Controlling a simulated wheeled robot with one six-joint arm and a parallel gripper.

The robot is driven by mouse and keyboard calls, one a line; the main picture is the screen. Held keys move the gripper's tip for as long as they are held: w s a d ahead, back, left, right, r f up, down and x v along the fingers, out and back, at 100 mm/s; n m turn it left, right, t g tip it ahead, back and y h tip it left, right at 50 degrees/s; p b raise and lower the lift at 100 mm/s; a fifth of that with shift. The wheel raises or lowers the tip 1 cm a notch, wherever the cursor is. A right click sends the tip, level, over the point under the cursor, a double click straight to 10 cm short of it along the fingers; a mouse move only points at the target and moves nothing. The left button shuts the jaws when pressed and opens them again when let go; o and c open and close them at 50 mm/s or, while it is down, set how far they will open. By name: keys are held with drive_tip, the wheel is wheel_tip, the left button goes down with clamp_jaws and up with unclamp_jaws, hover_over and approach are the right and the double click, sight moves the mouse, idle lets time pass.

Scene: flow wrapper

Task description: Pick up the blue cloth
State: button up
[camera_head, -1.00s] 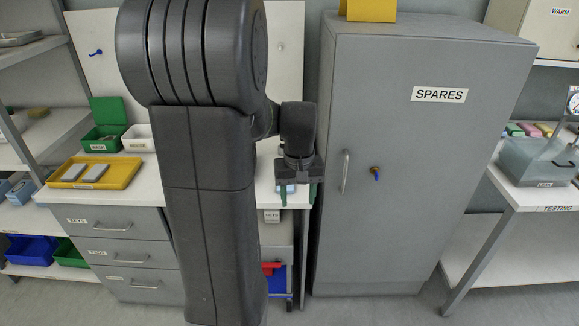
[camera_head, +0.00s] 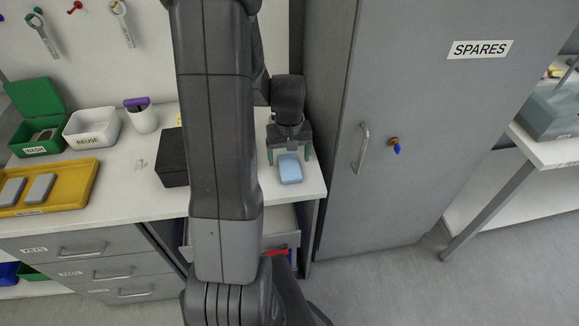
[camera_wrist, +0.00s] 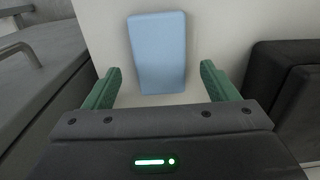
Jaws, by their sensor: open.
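The blue cloth (camera_head: 290,169) is a light blue, folded, flat rectangle. It lies on the white worktop near its right front corner. In the wrist view the blue cloth (camera_wrist: 158,52) lies ahead of my gripper, roughly centred between the line of its fingers. My gripper (camera_head: 290,154) is over the worktop at the back edge of the cloth. In the wrist view my gripper (camera_wrist: 158,85) has its two green fingers apart, with nothing held between them. Whether the fingertips touch the worktop cannot be told.
A dark box (camera_head: 172,160) stands left of the cloth. The grey SPARES cabinet (camera_head: 430,130) rises close on the right. A yellow tray (camera_head: 84,190), a REUSE bin (camera_head: 92,127), a green WASH box (camera_head: 38,150) and a purple-topped white container (camera_head: 144,119) are further left.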

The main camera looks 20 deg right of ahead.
sight(289, 164)
drive_tip(key=shift+f, duration=1.1)
drive_tip(key=c, duration=1.1)
wheel_tip(289, 164, up, 10)
drive_tip(key=shift+r, duration=0.1)
drive_tip(key=o, duration=0.4)
drive_tip(key=c, duration=0.3)
